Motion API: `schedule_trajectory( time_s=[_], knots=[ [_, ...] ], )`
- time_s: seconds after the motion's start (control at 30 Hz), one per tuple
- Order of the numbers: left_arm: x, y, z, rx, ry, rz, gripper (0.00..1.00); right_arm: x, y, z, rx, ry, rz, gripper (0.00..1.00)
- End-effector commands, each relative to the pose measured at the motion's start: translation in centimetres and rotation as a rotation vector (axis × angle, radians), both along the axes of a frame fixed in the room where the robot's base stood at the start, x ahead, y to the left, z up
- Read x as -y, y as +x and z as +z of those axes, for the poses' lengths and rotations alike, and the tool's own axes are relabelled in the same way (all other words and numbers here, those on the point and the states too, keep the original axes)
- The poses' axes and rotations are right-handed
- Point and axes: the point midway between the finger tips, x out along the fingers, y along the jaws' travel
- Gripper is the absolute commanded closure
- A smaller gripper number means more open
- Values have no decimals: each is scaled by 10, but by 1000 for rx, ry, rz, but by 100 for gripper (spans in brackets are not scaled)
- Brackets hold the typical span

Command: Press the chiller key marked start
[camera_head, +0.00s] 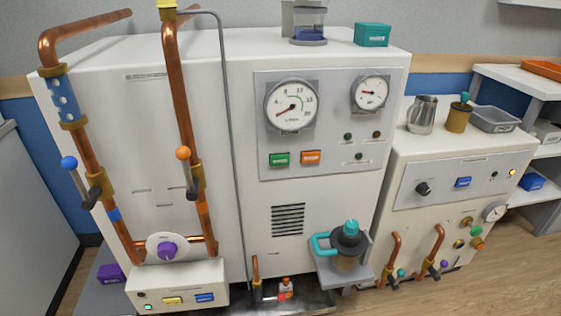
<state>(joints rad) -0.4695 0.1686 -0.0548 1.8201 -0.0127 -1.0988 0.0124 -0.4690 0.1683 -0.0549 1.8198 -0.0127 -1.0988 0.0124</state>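A tall white cabinet (130,130) with copper pipes on its front fills the middle of the head view. Its grey panel (330,115) carries two round gauges. Below the large gauge sits a green key (279,159) with small white lettering, which is too blurred to read surely but looks like START. An orange key (311,158) is close to its right, with lettering that looks like STOP. Nothing covers either key. Neither of my grippers shows in this view.
A lower white cabinet (450,225) with a knob and a blue key (463,182) stands to the right. A teal-handled pump (345,245) sits on a bracket below the panel. Copper pipes (180,100) stick out at the left. The space before the green key looks clear.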

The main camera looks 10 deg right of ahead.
Motion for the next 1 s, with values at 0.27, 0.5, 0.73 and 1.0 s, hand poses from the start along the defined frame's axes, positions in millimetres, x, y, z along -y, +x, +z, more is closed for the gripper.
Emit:
schedule_trajectory(
  time_s=[0.27, 0.5, 0.73, 1.0],
  knots=[
    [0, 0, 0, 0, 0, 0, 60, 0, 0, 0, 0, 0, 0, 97],
    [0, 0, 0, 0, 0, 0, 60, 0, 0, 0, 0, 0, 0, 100],
    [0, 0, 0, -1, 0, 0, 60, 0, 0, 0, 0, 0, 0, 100],
    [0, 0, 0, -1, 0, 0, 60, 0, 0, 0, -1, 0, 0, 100]
  ],
)
